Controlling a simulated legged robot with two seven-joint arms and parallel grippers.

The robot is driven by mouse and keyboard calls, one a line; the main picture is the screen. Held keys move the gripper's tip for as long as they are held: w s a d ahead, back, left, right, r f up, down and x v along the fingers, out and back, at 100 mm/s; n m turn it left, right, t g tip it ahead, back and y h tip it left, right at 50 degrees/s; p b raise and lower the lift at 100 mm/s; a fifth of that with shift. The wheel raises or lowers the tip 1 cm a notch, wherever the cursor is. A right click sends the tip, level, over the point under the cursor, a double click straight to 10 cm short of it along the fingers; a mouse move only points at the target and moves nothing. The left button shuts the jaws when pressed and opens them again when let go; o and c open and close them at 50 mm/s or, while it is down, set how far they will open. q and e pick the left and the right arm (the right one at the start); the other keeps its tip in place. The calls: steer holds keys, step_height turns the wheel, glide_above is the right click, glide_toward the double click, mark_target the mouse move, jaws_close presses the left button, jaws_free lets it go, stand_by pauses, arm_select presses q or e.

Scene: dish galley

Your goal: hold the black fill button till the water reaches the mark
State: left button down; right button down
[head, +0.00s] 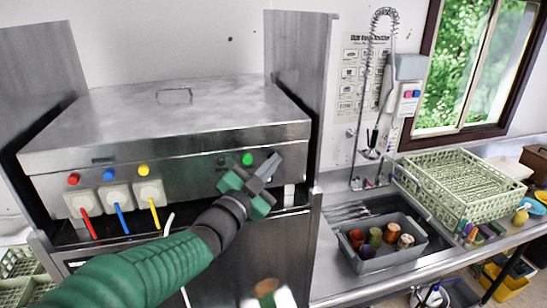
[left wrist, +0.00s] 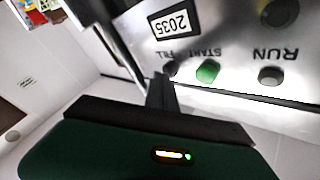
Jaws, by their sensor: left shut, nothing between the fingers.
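The steel dishwasher (head: 170,120) has a front panel with a green START button (head: 247,159). My left gripper (head: 274,162) is shut and empty at the panel, just right of that button, and hides the fill button in the head view. In the left wrist view the panel is upside down. The dark FILL button (left wrist: 172,68) shows partly there, at the tip of my shut finger, beside the green START button. I cannot tell whether the finger presses it. A black RUN button (left wrist: 270,75) is farther right. No water or water mark is visible. My right gripper is out of view.
Red, blue and yellow knobs (head: 143,170) and white boxes with coloured tubes are on the panel's left. A grey tub (head: 378,262) with several cups stands in the sink area at right. A pale green rack (head: 462,203) stands behind it. A steel upright (head: 298,70) is close right.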

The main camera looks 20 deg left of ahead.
arm_select(q)
steer(key=shift+s+f, duration=0.1)
steer(key=shift+s+d+b, duration=0.45)
steer(key=shift+s+b, duration=0.1)
steer(key=s+d+b, duration=0.1)
steer(key=s, duration=0.1)
steer(key=s+d+b, duration=0.1)
steer(key=s+d, duration=0.1)
steer(key=shift+s, duration=0.1)
stand_by(0.3)
steer(key=shift+a, duration=0.1)
